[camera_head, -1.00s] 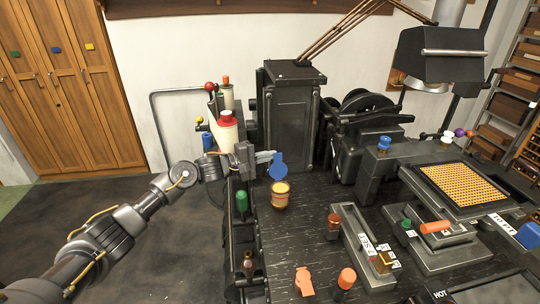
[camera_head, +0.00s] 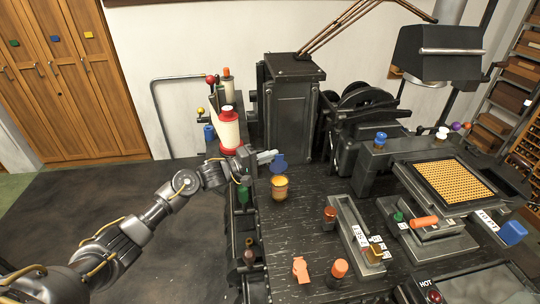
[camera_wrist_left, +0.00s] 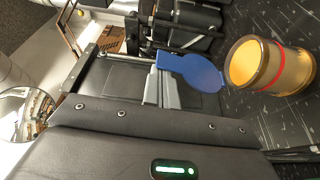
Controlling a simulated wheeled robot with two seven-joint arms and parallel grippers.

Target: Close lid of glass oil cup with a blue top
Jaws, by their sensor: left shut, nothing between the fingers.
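The glass oil cup (camera_head: 280,190) has an amber body with a red band and stands upright on the dark bench. Its blue top (camera_head: 279,164) is open, raised at the cup's far side. My left gripper (camera_head: 271,156) is shut and empty, with its fingertips at the upper left of the blue top. In the left wrist view, the grey fingers (camera_wrist_left: 161,87) reach up to the blue lid (camera_wrist_left: 196,73) and overlap its edge; I cannot tell if they touch. The cup (camera_wrist_left: 270,66) is to the right there, its mouth uncovered. My right gripper is out of view.
A tall black cabinet (camera_head: 291,105) stands behind the cup. A white bottle with a red cap (camera_head: 229,130) is behind my left wrist. An orange whistle-shaped piece (camera_head: 300,270) and an orange-capped bottle (camera_head: 338,272) are near the front. Bench around the cup's right is clear.

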